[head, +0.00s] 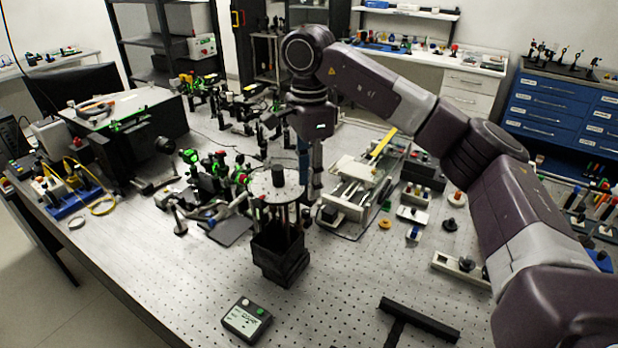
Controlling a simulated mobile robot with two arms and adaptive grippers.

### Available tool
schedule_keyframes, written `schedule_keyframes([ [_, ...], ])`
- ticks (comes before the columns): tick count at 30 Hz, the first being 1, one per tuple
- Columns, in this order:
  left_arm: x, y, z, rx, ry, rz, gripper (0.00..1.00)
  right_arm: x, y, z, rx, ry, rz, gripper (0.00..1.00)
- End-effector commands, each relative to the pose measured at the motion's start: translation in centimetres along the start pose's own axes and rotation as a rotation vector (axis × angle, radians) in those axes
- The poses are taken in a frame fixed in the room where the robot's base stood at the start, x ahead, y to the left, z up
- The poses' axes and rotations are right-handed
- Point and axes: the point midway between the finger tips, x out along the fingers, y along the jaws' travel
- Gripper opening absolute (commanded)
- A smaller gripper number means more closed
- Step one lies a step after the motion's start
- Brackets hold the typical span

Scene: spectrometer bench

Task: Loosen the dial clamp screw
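A round pale dial plate (268,190) sits on thin posts above a black block base (280,262) near the middle of the bench. A short black knob (278,173) stands up at its centre. I cannot make out for sure which small part is the clamp screw. My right gripper (311,178) points down just right of the dial plate's edge. Its fingers look narrow and close to upright. Whether they touch the dial assembly, or hold anything there, is too small to tell. My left gripper is not in view.
Optics with green parts (205,175) crowd the left of the dial. A slide stage (352,190) stands close on its right. A small button box (246,319) and a black T-shaped bar (418,319) lie at the front. The perforated bench top (170,270) is clear at front left.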

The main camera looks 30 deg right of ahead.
Motion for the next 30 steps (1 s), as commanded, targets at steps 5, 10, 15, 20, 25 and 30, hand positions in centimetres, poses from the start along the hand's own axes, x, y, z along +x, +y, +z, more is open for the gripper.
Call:
schedule_keyframes([
  [5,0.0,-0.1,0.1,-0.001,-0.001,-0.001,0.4,-1.0,-0.1,0.0,0.0,0.0,-0.002,0.29],
  [10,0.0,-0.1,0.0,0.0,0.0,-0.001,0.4,-4.1,-0.1,0.0,0.0,0.0,-0.005,0.29],
  [15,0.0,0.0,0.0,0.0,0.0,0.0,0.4,-7.3,-0.1,0.0,0.001,0.001,-0.005,0.29],
  [20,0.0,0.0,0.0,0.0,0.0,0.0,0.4,-9.8,-0.1,0.0,0.002,0.001,-0.005,0.29],
  [25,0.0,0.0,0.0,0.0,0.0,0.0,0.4,-11.4,0.0,0.0,0.001,0.0,-0.002,0.29],
  [30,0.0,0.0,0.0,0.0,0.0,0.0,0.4,-12.0,0.0,-0.1,0.001,0.0,-0.001,0.29],
])
